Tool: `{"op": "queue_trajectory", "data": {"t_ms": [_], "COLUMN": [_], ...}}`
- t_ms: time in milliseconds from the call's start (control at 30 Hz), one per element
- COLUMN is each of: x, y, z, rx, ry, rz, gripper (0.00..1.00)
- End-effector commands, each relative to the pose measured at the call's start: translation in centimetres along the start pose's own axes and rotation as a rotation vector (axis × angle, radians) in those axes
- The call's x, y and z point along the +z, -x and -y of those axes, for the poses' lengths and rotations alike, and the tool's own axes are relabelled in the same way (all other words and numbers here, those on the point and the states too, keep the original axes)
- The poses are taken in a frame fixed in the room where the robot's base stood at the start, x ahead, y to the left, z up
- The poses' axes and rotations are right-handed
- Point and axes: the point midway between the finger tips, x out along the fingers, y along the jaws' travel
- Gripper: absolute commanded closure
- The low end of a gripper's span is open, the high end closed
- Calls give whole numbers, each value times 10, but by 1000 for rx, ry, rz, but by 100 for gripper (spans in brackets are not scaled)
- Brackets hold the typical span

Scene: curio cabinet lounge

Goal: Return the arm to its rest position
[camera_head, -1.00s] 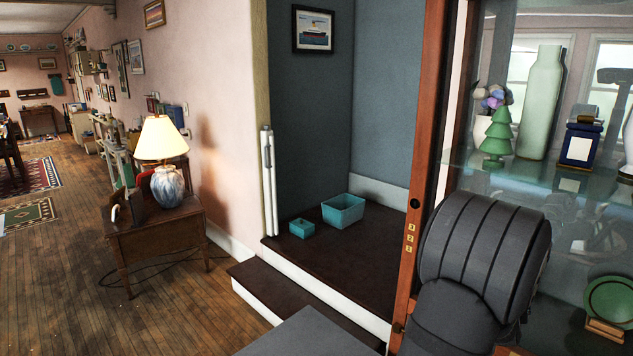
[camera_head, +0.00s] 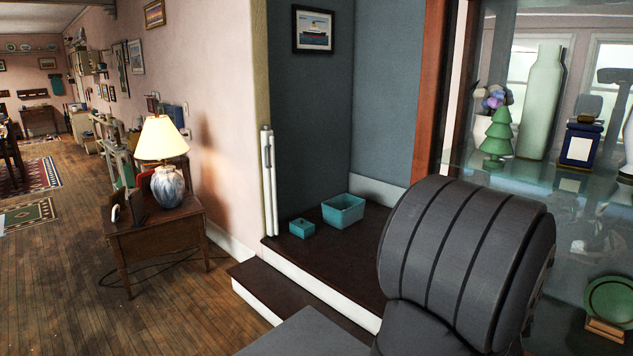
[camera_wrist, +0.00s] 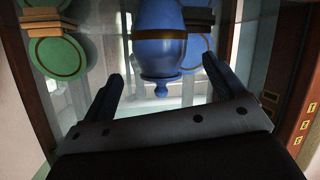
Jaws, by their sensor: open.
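My gripper (camera_wrist: 160,70) shows in the wrist view with its two dark fingers wide apart and nothing between them. Beyond the fingers is a blue rounded vase (camera_wrist: 158,45) with a brown band, which appears upside down in this view. I cannot tell how far it is from the fingertips. In the head view a thick dark link of my arm fills the lower right in front of the cabinet, and the gripper itself is hidden there.
The glass cabinet holds a green tree figure (camera_head: 497,138), a pale green vase (camera_head: 541,105), a blue framed piece (camera_head: 580,147) and a green plate (camera_head: 611,298). A teal bin (camera_head: 343,211) and teal box (camera_head: 302,228) sit on the alcove floor. A lamp (camera_head: 165,160) stands left.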

Motion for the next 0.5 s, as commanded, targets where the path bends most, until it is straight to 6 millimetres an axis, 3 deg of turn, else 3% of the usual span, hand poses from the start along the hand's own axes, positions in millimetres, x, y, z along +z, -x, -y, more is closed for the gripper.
{"op": "queue_trajectory", "data": {"t_ms": [233,500], "x": [0,1], "y": [37,-10], "z": [0,0], "rx": [2,-1], "ry": [0,0], "rz": [-1,1], "gripper": [12,12]}}
